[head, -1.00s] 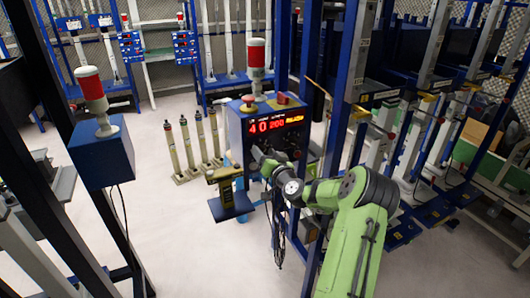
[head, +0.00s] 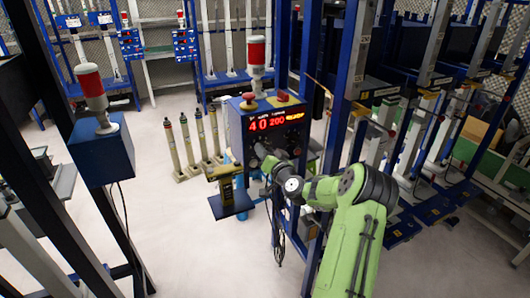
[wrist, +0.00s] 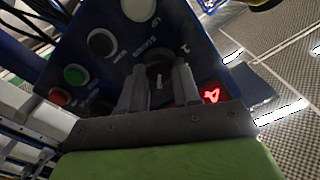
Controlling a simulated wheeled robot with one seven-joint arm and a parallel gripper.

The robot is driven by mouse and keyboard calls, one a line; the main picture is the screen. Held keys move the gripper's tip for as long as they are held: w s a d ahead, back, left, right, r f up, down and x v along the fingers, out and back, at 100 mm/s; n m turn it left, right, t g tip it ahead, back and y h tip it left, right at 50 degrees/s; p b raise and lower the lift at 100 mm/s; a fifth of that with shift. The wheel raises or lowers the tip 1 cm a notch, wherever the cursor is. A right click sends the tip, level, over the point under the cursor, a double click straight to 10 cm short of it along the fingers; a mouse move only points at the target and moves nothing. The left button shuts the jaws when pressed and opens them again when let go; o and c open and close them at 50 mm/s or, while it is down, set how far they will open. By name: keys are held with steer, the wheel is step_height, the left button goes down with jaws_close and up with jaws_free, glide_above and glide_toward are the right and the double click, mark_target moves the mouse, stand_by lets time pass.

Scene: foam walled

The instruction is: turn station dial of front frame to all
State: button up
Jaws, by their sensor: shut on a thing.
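The front frame's control box (head: 236,128) stands in the middle of the head view, with a lit red and yellow display reading 40 and 200. The yellow text at its right end is too small to read surely. In the wrist view, the dark round station dial (wrist: 159,66) is on the blue panel (wrist: 118,68), with printed labels beside it. My gripper (wrist: 160,84) is shut on the dial, one finger on each side of it. In the head view, my gripper (head: 261,153) is at the box's front, and the dial is hidden. The dial's setting cannot be read.
A green button (wrist: 75,75), a red button (wrist: 58,96) and pale round buttons (wrist: 102,42) sit near my fingers. A red and white beacon (head: 256,58) tops the box. Blue posts (head: 345,95) stand close right of it. Open floor lies at front left.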

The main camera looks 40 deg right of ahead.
steer(key=shift+d+m+p, duration=0.1)
steer(key=shift+m+p, duration=0.25)
steer(key=shift+m, duration=3.05)
steer(key=shift+f, duration=0.1)
steer(key=o, duration=1.1)
steer(key=shift+c, duration=0.2)
steer(key=b+v, duration=0.3)
steer(key=v, duration=1.3)
steer(key=shift+b, duration=0.3)
